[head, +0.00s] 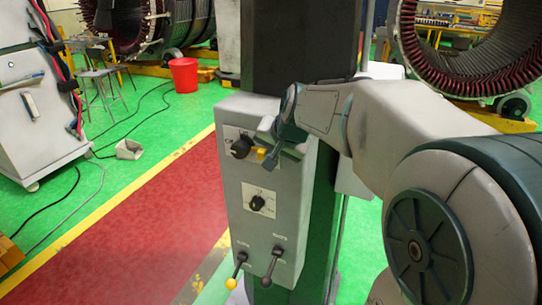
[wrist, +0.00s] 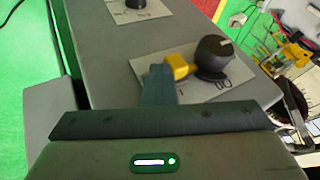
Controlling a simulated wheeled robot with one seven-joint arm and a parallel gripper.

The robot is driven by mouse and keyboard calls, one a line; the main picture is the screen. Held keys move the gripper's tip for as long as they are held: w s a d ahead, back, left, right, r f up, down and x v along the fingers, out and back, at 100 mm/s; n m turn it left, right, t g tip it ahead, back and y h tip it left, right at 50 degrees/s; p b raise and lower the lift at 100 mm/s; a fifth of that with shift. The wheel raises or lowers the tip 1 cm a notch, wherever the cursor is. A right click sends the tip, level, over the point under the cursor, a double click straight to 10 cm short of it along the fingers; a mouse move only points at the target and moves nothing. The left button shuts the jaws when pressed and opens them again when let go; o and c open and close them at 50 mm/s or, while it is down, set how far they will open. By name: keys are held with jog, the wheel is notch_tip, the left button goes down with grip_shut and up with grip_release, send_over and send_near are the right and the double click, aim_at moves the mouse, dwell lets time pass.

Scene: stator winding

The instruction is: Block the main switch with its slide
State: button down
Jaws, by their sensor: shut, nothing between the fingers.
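The main switch is a black round knob (head: 242,147) on a plate at the top of the grey control box's front. In the wrist view the knob (wrist: 213,55) stands upright from its pale plate. The yellow slide (wrist: 178,67) lies right beside the knob, between it and my fingers; whether it touches the knob I cannot tell. In the head view the slide (head: 261,152) is partly hidden by my gripper (head: 269,160). My gripper is shut and empty. Its fingertips (wrist: 158,72) are close beside the slide's outer end, and contact is unclear.
The control box (head: 234,198) also carries a second black knob (head: 257,203), a yellow-tipped lever (head: 236,270) and a dark lever (head: 271,268) lower down. A dark column stands behind it. A red bucket (head: 184,75) is far back.

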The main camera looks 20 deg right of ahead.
jog(key=s+d+r+b, duration=0.3)
jog(key=s+d+r, duration=0.1)
jog(key=s+r, duration=0.4)
jog(key=shift+s, duration=0.3)
dwell(0.4)
jog(key=s+a+f+n+g, duration=0.2)
jog(key=s+a+f+n, duration=0.1)
jog(key=s+f, duration=0.4)
jog(key=s+a+f+n+g+h, duration=0.1)
jog(key=s+a+f+n, duration=0.2)
jog(key=s+f, duration=0.4)
notch_tip(320, 180, down, 6)
jog(key=shift+s+a+r+n+g, duration=0.15)
jog(key=shift+s+a+n+g, duration=0.05)
jog(key=shift+s+n+g, duration=0.2)
